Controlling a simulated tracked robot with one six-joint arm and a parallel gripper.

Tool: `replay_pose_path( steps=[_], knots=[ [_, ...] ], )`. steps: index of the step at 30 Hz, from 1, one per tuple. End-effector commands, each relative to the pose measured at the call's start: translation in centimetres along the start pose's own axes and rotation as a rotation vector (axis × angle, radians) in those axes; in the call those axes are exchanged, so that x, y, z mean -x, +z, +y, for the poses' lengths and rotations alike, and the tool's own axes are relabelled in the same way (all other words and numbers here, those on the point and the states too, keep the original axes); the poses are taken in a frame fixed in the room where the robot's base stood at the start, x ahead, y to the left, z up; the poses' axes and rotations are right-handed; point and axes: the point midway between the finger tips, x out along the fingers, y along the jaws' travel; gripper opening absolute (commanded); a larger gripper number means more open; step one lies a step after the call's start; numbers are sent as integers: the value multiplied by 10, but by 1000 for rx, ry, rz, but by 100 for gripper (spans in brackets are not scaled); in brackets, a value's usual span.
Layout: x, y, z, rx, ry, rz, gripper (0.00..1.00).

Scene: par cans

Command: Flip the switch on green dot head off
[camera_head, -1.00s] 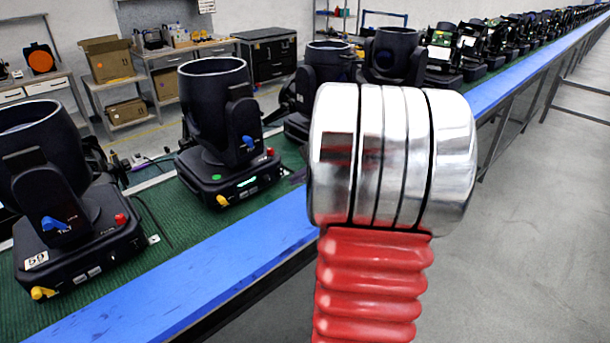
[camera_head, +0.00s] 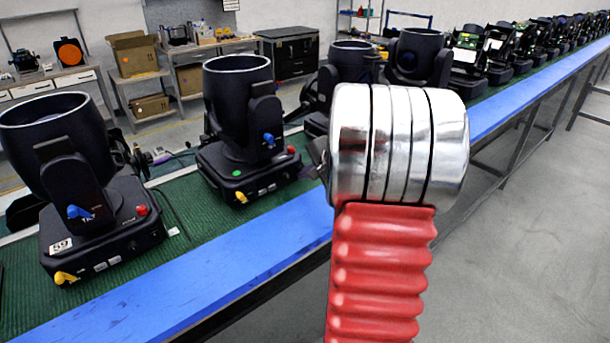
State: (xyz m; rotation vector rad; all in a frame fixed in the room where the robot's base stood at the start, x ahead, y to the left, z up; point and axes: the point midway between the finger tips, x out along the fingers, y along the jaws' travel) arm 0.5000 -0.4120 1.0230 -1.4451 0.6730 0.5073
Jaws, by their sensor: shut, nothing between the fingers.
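The green dot head (camera_head: 240,95) is a black moving-head lamp on the green bench surface. A green dot (camera_head: 237,173) is on the top of its base. The base has a yellow knob (camera_head: 241,197) at the front corner, a red knob (camera_head: 291,150) at the right, and a blue lever on its yoke. No lit panel shows on the base front. My gripper (camera_head: 317,156) is a small dark shape just right of the base, mostly hidden behind my silver and red arm. It looks shut and empty, and I cannot tell if it touches the base.
Another lamp marked 59 (camera_head: 75,190) stands to the left. More lamps (camera_head: 417,58) run along the bench to the far right. A blue edge strip (camera_head: 200,282) borders the bench. The grey floor (camera_head: 530,220) at right is clear.

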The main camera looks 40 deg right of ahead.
Motion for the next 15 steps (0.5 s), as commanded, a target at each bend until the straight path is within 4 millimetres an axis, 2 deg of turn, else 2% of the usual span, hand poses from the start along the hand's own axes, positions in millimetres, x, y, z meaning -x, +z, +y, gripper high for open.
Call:
replay_pose_path(
  steps=[15],
  knots=[
    [8,0,-9,0,-2,1,0]
  ],
)
